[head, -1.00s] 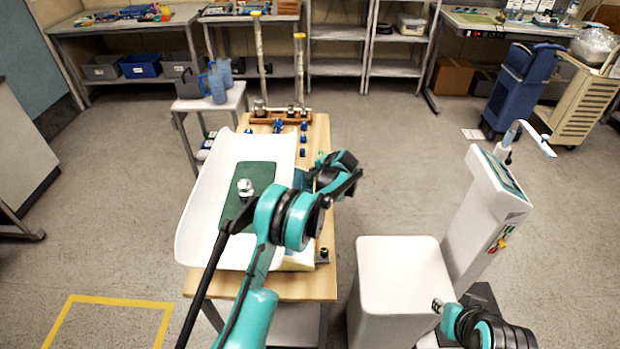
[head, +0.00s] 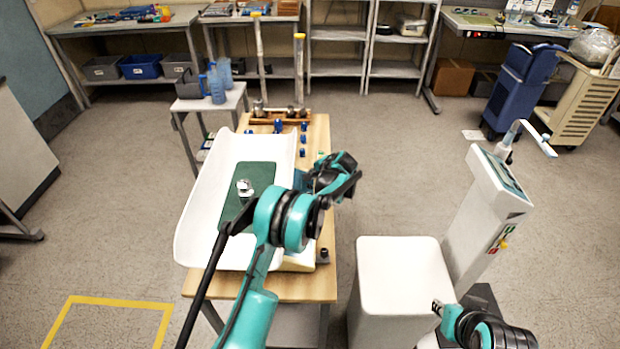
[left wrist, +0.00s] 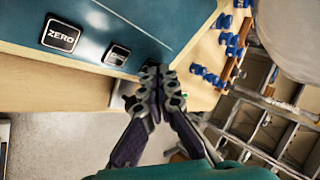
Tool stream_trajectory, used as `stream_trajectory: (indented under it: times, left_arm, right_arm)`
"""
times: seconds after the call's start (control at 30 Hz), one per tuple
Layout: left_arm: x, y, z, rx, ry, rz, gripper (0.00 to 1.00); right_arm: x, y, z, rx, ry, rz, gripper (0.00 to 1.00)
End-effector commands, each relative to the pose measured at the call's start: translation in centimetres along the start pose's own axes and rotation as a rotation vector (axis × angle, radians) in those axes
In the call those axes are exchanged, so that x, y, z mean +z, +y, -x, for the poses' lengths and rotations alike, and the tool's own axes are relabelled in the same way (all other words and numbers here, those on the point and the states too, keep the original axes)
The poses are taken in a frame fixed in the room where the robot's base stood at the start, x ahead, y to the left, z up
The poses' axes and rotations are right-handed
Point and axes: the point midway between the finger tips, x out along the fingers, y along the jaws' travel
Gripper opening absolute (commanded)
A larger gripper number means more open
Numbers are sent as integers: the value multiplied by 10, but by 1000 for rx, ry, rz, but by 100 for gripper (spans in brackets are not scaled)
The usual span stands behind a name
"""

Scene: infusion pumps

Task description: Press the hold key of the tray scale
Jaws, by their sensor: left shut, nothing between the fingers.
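The tray scale has a long white curved tray (head: 205,215) on a wooden-topped table. A green mat (head: 262,176) and a small shiny metal piece (head: 245,187) lie in it. Its blue key panel (left wrist: 165,22) shows in the left wrist view, with a ZERO key (left wrist: 61,35) and a smaller key (left wrist: 117,54) whose label I cannot read. My left gripper (left wrist: 160,75) is shut and empty, its tips at the panel's lower edge, right of the smaller key. They hide part of the panel there; contact cannot be told. My right gripper (head: 437,306) is low at right, away from the scale.
Blue pieces (head: 302,140) and a wooden rack with upright tubes (head: 280,115) stand at the table's far end. A small side table (head: 235,98) holds blue jugs. A white box-like stand (head: 400,262) and a white column device (head: 490,215) are at right.

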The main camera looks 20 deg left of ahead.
Motion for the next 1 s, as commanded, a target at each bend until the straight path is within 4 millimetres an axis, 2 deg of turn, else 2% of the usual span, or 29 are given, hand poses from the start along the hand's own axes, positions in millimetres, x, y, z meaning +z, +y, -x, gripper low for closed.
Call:
stream_trajectory:
  times: [0.33,0.73,1.0]
  left_arm:
    - [-6,-7,11,0,0,0,0]
    - [-7,-8,13,0,0,0,0]
    - [-17,-18,32,0,0,0,0]
  right_arm:
    - [-4,0,6,0,0,0,26]
    - [-4,0,6,0,0,0,26]
    - [-12,0,16,0,0,0,26]
